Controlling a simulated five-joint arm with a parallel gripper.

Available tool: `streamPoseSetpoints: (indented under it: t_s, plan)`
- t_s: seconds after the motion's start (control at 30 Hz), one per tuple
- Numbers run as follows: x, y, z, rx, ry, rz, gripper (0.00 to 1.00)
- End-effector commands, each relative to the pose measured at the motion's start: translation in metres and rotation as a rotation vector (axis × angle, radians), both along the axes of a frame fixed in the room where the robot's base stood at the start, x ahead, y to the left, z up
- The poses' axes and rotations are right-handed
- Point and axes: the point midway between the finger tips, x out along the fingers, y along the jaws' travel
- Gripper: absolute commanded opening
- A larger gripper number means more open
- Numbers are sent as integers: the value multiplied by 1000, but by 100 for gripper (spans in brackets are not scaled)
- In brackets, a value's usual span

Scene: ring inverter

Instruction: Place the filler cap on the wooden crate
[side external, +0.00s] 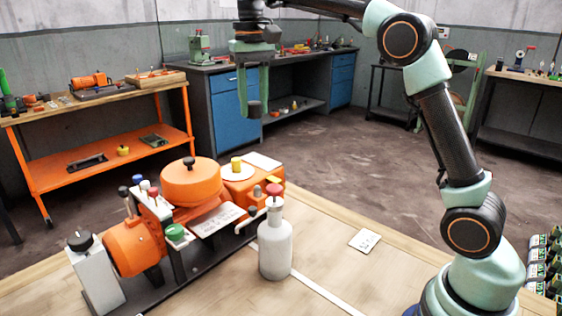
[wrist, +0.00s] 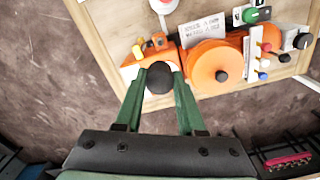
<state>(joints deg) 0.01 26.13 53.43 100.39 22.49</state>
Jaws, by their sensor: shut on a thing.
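My gripper (side external: 253,104) points down, high above the orange machine, with its green fingers shut on a small dark cylinder, which I take to be the filler cap (side external: 254,109). In the wrist view the cap is a dark round shape (wrist: 160,76) between the fingertips. It is held in the air and, in that view, covers part of a pale disc on the machine. In the side view that disc (side external: 238,173) carries a yellow knob. I cannot make out a wooden crate in either view.
The orange machine (side external: 190,186) with levers and knobs fills the left of the wooden table (side external: 330,255). A grey bottle with a red top (side external: 275,240) stands beside it, and a small white card (side external: 365,240) lies to the right. Free table lies around the card.

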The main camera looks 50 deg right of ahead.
Motion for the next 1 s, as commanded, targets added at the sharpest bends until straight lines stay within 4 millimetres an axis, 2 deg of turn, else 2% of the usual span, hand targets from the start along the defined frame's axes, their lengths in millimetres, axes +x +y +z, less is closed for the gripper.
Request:
streamPoseSetpoints:
  t_s: [0.13,0.23,0.47,0.7,0.83,1.0]
  plan:
    - [-1,-7,-3,0,2,-3,0]
    - [-4,-18,-16,0,4,-4,0]
    - [-23,-55,-64,0,6,-6,0]
    - [-54,-85,-113,0,3,-7,0]
    - [-68,-94,-131,0,3,-5,0]
    - [-77,-99,-143,1,2,-3,0]
